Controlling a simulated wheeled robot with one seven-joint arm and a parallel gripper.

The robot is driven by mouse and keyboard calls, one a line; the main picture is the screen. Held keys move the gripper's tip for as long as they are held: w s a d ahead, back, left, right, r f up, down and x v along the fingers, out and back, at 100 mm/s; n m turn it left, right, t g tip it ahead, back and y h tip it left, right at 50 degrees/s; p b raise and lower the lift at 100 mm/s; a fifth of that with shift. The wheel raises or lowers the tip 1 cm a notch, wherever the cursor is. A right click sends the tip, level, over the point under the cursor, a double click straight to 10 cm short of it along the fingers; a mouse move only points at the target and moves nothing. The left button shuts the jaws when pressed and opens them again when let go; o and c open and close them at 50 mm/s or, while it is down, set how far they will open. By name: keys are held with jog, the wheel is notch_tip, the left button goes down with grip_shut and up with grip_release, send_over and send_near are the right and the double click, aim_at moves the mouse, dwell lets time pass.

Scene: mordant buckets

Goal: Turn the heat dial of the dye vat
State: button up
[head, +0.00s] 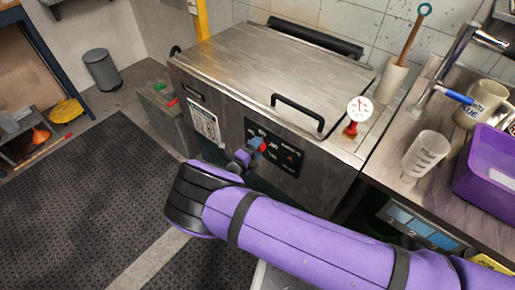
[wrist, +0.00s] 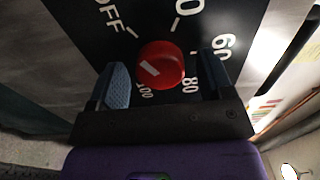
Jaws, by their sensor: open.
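The dye vat (head: 215,62) is a steel box with a closed lid and a black control panel (head: 289,158) on its front. The red heat dial (wrist: 160,62) shows in the wrist view on the black panel, with OFF, 60, 80 and 100 printed around it. Its short white mark sits left of the dial's middle, on a slant; I cannot tell which label it points to. My gripper (wrist: 164,70) is open, with one blue finger on each side of the dial and visible gaps between. In the head view, my gripper (head: 250,150) is at the panel and partly covers it.
A black lid handle (head: 298,112) stands up from the vat's top. A white round gauge (head: 359,109) is at its right edge. A measuring cup (head: 425,154), a mug (head: 484,104) and a purple tub (head: 488,170) stand on the right counter. The floor mat (head: 90,190) at left is clear.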

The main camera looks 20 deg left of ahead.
jog(key=shift+w+d, duration=0.1)
jog(key=shift+w, duration=0.1)
jog(key=c, duration=0.9)
jog(key=shift+m, duration=0.3)
